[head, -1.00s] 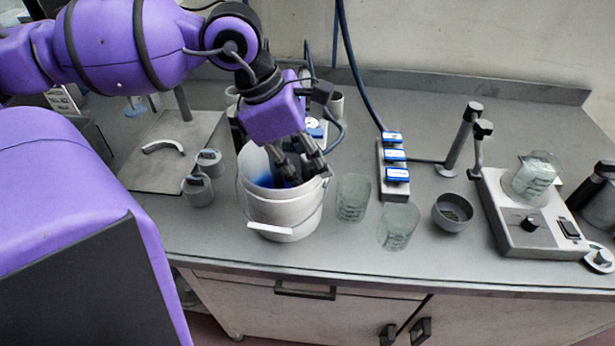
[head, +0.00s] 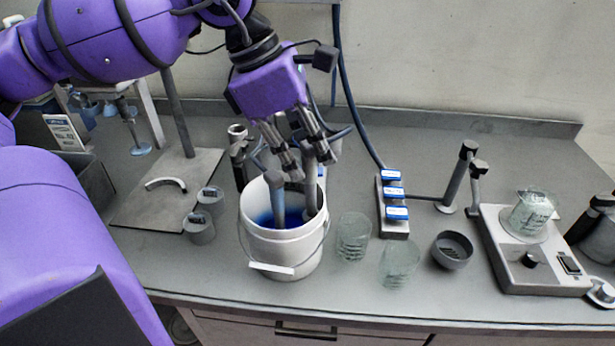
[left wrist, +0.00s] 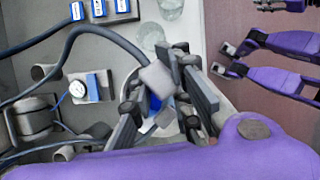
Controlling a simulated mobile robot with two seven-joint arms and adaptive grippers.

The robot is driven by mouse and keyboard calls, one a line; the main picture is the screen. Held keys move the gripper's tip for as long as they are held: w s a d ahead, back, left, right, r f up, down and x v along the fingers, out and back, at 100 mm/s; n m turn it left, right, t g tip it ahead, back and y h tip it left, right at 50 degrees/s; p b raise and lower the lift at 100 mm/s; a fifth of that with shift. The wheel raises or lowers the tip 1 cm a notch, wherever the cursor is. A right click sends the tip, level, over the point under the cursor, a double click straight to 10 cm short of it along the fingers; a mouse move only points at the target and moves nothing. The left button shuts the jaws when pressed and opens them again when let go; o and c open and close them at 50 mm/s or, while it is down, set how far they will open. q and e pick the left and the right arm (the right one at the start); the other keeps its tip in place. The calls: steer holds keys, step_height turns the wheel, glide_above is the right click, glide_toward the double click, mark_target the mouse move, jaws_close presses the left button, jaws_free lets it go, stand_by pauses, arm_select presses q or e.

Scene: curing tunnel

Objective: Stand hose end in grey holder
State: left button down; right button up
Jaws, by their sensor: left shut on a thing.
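My left gripper (head: 300,155) is above the white bucket (head: 283,250), its fingers shut on the grey hose end (head: 313,188). The hose end hangs roughly upright, its lower part inside the bucket at the right of the opening. In the left wrist view the grey hose end (left wrist: 157,85) shows between the fingers, with the dark hose curving off to the left. Another grey cylinder (head: 276,200) stands in the bucket's blue liquid. An open grey tube (head: 237,131) stands behind the bucket and may be the holder; I cannot tell. My right gripper is not in view.
Two glass beakers (head: 353,238) (head: 399,263) stand right of the bucket, beside a power strip (head: 393,222) and a grey bowl (head: 452,250). A hotplate (head: 530,262) is at the right. Two small grey cups (head: 199,228) (head: 211,201) and a stand plate (head: 165,190) are at the left.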

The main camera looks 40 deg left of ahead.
arm_select(q)
step_height(320, 180, up, 7)
steer(key=shift+f, duration=0.2)
step_height(320, 180, up, 4)
steer(key=shift+r+p, duration=0.1)
steer(key=shift+p, duration=0.35)
steer(key=shift+r, duration=1.1)
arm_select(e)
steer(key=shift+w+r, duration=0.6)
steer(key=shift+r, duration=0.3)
